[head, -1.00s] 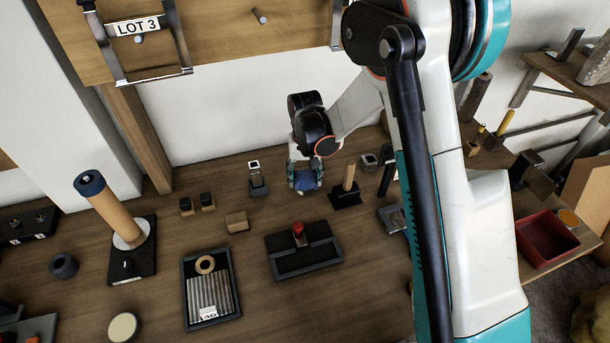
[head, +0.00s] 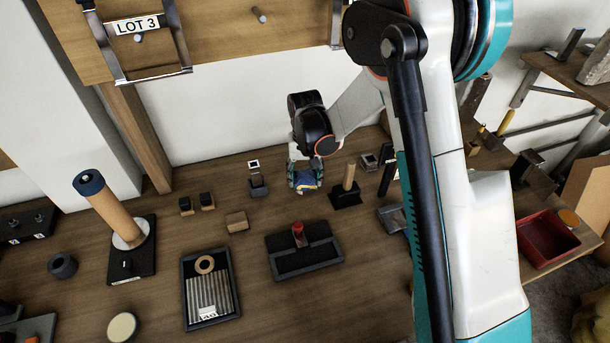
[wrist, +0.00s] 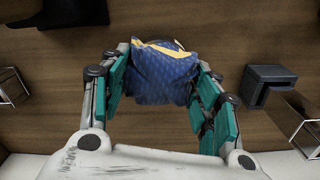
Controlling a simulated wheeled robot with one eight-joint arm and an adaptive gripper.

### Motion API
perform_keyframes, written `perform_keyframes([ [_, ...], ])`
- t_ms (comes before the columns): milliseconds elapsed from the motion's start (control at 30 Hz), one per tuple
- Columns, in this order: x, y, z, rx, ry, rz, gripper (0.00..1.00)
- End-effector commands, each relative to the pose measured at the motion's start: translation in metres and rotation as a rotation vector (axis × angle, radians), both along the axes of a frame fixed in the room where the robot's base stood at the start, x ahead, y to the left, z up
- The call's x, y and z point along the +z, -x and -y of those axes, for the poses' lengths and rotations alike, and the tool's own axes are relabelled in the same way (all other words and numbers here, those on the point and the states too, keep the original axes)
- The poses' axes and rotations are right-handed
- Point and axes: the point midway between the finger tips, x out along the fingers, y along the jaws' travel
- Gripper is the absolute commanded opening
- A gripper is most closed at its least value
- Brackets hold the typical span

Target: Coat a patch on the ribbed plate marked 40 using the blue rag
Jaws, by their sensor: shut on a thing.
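The blue rag (wrist: 160,75), with a yellow patch, is pinched between the teal fingers of my gripper (wrist: 160,90) in the wrist view. In the head view my gripper (head: 306,182) holds the rag (head: 305,189) above the back middle of the bench. The ribbed plate (head: 208,292) lies in a dark tray at the front, left of my gripper. A label on its lower edge seems to read 40.
A black tray with a red knob (head: 298,233) stands between plate and gripper. A post on a black base (head: 347,186) stands just right of my gripper.

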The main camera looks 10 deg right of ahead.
Motion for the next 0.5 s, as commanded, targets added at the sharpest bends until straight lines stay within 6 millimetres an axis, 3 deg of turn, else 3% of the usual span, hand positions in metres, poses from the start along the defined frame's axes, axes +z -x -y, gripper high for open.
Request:
perform_keyframes([
  [500,0.0068,0.0007,0.0002,0.0,0.0,-0.002,0.37],
])
